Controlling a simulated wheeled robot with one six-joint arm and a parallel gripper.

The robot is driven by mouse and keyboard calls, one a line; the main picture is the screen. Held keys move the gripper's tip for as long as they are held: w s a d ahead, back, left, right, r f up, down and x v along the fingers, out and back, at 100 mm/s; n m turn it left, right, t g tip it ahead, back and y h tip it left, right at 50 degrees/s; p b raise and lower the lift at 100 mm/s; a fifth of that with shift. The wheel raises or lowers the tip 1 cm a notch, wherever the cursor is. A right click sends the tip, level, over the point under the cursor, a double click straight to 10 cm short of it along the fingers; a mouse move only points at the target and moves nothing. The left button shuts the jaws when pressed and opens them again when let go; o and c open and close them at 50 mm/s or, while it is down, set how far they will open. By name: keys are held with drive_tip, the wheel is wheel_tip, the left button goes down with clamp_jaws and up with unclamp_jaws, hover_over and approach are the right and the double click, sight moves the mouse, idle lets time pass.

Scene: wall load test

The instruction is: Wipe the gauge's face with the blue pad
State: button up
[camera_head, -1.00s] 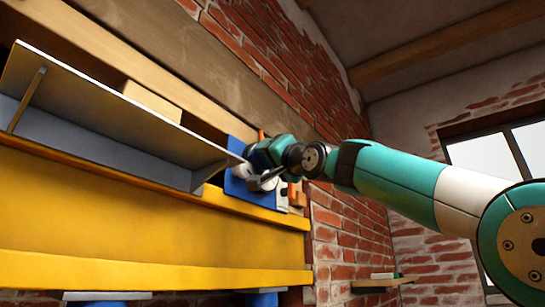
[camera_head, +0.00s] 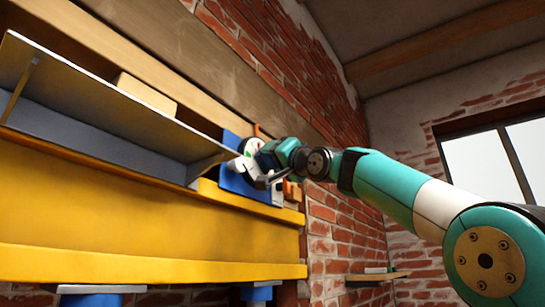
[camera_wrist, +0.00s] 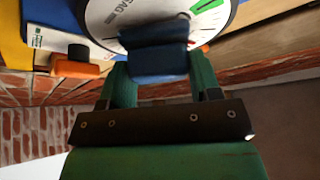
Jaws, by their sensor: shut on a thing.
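The gauge (camera_wrist: 110,22) fills the top of the wrist view, a round white face with a dark rim, a green sector and printed letters. In the head view the gauge (camera_head: 250,146) shows partly behind my gripper (camera_head: 263,180). The dark blue pad (camera_wrist: 158,64) is between the fingers of my gripper (camera_wrist: 160,82), which is shut on it. The pad overlaps the lower part of the face in the wrist view. I cannot tell whether it touches the face. The pad is not clear in the head view.
A blue panel (camera_head: 236,186) is behind the gauge. An orange part with a black knob (camera_wrist: 76,67) sits close left of my gripper. A long grey metal shelf (camera_head: 100,105) and a yellow beam (camera_head: 120,215) run leftward. A small wall shelf (camera_head: 377,276) is lower right.

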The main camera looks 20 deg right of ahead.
drive_tip(key=w+d, duration=0.2)
drive_tip(key=d, duration=0.1)
drive_tip(key=shift+w, duration=0.25)
drive_tip(key=shift+a+f, duration=0.1)
drive_tip(key=shift+a, duration=0.05)
